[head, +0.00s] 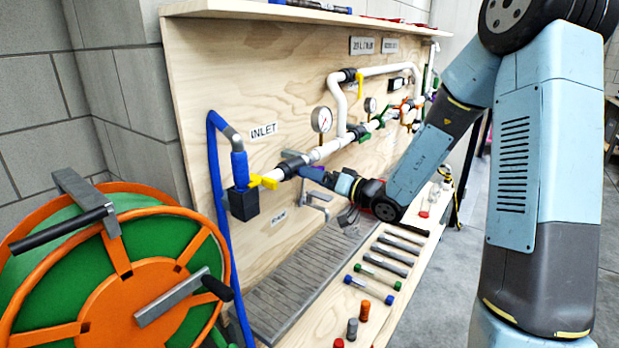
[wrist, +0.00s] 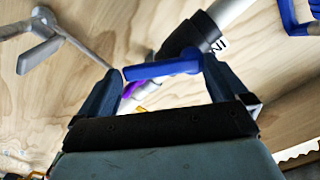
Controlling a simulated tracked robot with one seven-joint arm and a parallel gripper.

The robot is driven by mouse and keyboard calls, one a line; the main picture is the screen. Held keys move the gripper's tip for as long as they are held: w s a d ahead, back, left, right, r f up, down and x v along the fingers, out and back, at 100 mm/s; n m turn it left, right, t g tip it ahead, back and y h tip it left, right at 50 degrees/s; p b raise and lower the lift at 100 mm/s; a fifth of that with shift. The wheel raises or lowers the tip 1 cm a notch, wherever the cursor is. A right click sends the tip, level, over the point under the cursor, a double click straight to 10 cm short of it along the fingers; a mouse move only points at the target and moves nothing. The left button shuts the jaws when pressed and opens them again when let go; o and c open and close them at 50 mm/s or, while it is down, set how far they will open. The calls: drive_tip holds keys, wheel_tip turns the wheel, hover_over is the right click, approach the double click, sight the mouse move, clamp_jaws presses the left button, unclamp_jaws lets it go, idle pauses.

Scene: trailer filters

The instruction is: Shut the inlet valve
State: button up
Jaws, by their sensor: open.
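The INLET label (head: 263,131) is on the plywood board above the left end of the white pipe. A yellow handle (head: 263,181) sits on the pipe below it, beside a black fitting (head: 293,166). My gripper (head: 322,177) is at the pipe just right of that fitting. In the wrist view my gripper (wrist: 163,75) is open, and a blue bar-shaped handle (wrist: 162,69) lies crosswise between its fingertips. The handle is close to both fingers; I cannot tell whether they touch it. A black fitting (wrist: 190,34) on the pipe is just beyond. Which handle is the inlet valve's is unclear.
A green and orange hose reel (head: 120,265) stands at the left, with a blue hose (head: 216,170) beside the board. A pressure gauge (head: 322,120) rises from the pipe. Several tools and fittings line the bench (head: 325,318).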

drive_tip(key=shift+x, duration=1.1)
drive_tip(key=shift+c, duration=0.3)
